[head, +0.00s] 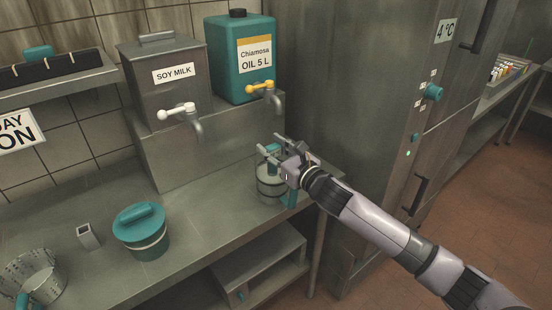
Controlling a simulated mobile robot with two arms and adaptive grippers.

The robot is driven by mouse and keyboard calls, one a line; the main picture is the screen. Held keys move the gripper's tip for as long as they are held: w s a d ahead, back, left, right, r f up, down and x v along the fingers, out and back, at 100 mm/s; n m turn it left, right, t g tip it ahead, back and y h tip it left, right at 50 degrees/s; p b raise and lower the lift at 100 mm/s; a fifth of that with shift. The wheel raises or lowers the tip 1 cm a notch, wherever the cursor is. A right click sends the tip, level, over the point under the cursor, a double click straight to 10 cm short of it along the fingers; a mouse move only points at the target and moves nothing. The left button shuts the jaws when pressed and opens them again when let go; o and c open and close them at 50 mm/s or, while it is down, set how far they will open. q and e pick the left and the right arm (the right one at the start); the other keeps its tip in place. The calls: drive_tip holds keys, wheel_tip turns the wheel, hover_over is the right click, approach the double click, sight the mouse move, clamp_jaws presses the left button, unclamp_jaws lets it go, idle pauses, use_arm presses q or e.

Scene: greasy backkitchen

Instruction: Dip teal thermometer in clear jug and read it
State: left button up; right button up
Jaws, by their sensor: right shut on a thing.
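My right gripper (272,144) is over the counter's right end, its fingers closed around a small teal piece (272,151). This looks like the top of the teal thermometer; its lower part cannot be made out. Directly below is a see-through jug (268,188) with a pale band and a teal handle, standing upright on the counter. Whether the thermometer's tip is inside it cannot be told, and no reading is legible. My left gripper is not in view.
A soy milk dispenser (165,98) and a teal oil container (239,82), both with taps, stand behind on a metal step. A lidded teal tub (141,238) and a small grey block (88,236) are on the counter (190,225). A tall steel fridge (350,110) stands right.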

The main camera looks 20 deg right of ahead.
drive_tip(key=shift+w+a+f, duration=0.15)
drive_tip(key=shift+w+f, duration=0.05)
drive_tip(key=shift+f, duration=0.3)
drive_tip(key=shift+w+a+f, duration=0.15)
drive_tip(key=shift+f, duration=0.35)
drive_tip(key=shift+c, duration=0.6)
drive_tip(key=shift+w+d+r, duration=0.1)
drive_tip(key=shift+d+r, duration=0.05)
drive_tip(key=shift+d, duration=0.45)
drive_tip(key=shift+a, duration=0.1)
drive_tip(key=shift+a+r+p, duration=0.1)
drive_tip(key=shift+a+p, duration=0.25)
wheel_tip(320, 180, up, 17)
drive_tip(key=p, duration=1.6)
drive_tip(key=shift+r, duration=0.15)
